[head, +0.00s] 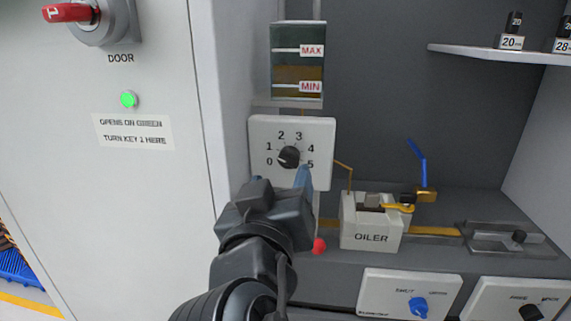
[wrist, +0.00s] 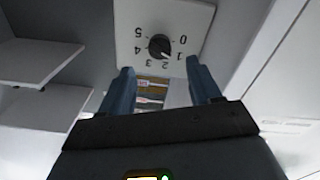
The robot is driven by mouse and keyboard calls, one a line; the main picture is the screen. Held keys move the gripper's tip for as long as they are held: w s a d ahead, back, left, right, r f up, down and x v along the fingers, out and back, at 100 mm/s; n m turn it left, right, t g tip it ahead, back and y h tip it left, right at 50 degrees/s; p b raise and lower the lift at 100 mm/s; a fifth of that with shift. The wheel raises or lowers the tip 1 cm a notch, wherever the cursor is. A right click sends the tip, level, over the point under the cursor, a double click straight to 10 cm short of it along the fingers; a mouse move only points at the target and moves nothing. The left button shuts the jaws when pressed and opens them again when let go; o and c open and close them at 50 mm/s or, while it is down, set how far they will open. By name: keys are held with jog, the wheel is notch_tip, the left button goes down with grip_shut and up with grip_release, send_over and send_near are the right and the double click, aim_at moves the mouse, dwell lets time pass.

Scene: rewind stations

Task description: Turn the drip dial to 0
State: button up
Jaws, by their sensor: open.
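The drip dial is a black round knob (head: 289,157) on a white square plate (head: 322,130) marked 0 to 5. In the wrist view the knob (wrist: 159,46) appears upside down. A pale mark on it seems to lie on the side of the 0 and 1, but I cannot read its exact setting. My gripper (head: 281,180) is open and empty, just below and in front of the dial. In the wrist view its two blue fingers (wrist: 160,68) are spread, with the knob beyond the gap between their tips. They look apart from the knob.
A sight glass (head: 298,68) marked MAX and MIN is above the dial. The oiler (head: 371,236) stands right of my gripper, with a blue lever (head: 418,160) behind it. A red ball (head: 319,246) is close to my wrist. A white cabinet door (head: 120,200) fills the left.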

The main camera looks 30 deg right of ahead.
aim_at(287, 163)
jog(key=x, duration=0.6)
jog(key=shift+w+d+p, duration=0.15)
jog(key=shift+p, duration=0.15)
jog(key=shift+c, duration=0.4)
jog(key=c, duration=1)
jog(key=shift+o, duration=0.2)
jog(key=shift+n, duration=0.3)
jog(key=n+p, duration=0.3)
jog(key=shift+r, duration=0.15)
jog(key=n+p, duration=0.3)
jog(key=n, duration=0.1)
jog(key=shift+p, duration=0.4)
jog(key=shift+n+p, duration=0.3)
jog(key=shift+n, duration=0.4)
jog(key=shift+f, duration=0.2)
